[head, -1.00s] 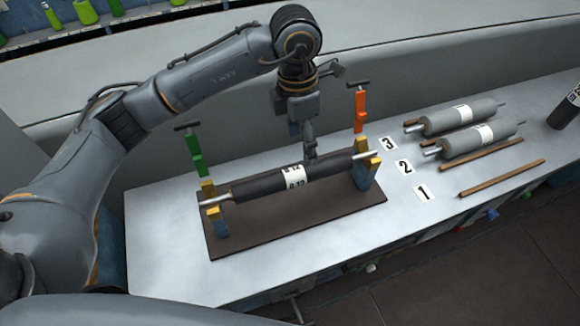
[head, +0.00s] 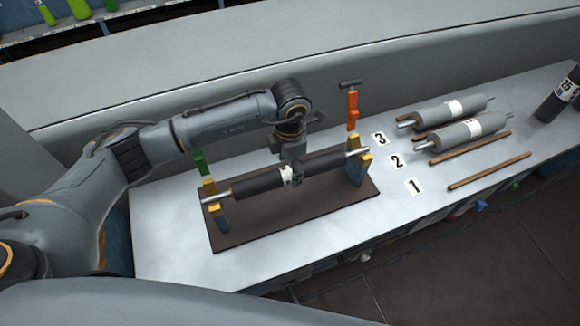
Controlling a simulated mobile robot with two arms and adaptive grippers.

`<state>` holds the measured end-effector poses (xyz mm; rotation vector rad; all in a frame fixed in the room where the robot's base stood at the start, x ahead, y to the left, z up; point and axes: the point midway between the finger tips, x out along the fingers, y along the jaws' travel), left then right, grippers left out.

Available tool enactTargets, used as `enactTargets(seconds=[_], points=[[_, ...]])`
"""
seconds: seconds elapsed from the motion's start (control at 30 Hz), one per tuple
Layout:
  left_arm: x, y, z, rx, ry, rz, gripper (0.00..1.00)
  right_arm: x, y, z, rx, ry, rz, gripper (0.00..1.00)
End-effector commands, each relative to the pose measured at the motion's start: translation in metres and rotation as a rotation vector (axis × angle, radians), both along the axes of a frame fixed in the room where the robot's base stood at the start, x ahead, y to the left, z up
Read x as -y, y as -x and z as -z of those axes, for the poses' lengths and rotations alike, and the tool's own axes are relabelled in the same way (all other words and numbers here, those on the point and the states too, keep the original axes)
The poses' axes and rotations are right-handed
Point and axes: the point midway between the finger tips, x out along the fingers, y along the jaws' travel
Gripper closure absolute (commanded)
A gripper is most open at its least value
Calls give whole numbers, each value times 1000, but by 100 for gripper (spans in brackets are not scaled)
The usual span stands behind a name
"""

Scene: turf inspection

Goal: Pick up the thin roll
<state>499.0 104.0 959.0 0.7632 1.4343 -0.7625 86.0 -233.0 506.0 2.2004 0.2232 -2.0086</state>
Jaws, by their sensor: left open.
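A long, thin black roll (head: 256,184) with a white label and bare metal ends rests across two blue-and-yellow supports on a dark base plate (head: 278,221). My left gripper (head: 293,175) points down at the middle of the roll. It is open, with a finger in front of the roll over part of the label. Whether the fingers touch the roll I cannot tell. The far finger is hidden. My right gripper is not in view.
An orange clamp (head: 352,110) stands up behind the stand's right end, and a green clamp (head: 200,162) at its left end. Two grey rolls (head: 452,110) lie on wooden strips at right, beside number cards (head: 414,187). Another dark roll (head: 556,98) stands far right. The bench front is clear.

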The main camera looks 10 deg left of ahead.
Motion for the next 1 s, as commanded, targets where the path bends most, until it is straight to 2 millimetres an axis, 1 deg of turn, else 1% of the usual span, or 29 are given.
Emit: enactTargets(seconds=[0.03, 0.13, 0.33, 0.37, 0.4, 0.47, 0.5, 0.57, 0.6, 0.7, 1.0], points=[[0, 1, 5, -3, 1, -1, 29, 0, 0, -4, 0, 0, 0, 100], [0, 0, 12, 0, 0, 0, 29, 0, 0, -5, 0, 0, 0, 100], [0, 0, 13, 2, 1, 0, 29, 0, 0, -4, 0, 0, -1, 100], [0, 0, 13, 1, 1, 0, 31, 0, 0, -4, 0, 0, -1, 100], [0, 0, 13, 1, 1, 0, 40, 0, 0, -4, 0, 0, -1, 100], [0, 0, 13, 1, 1, 0, 52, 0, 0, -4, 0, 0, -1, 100], [0, 0, 13, 1, 1, 0, 60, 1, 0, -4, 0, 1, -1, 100], [0, 0, 13, 1, 1, 0, 72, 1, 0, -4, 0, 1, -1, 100], [0, 0, 13, 1, 1, 0, 80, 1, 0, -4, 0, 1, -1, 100], [0, 0, 13, 1, 1, 0, 100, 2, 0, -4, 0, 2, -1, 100], [0, -1, 11, 3, 2, 0, 100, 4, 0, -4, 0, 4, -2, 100]])
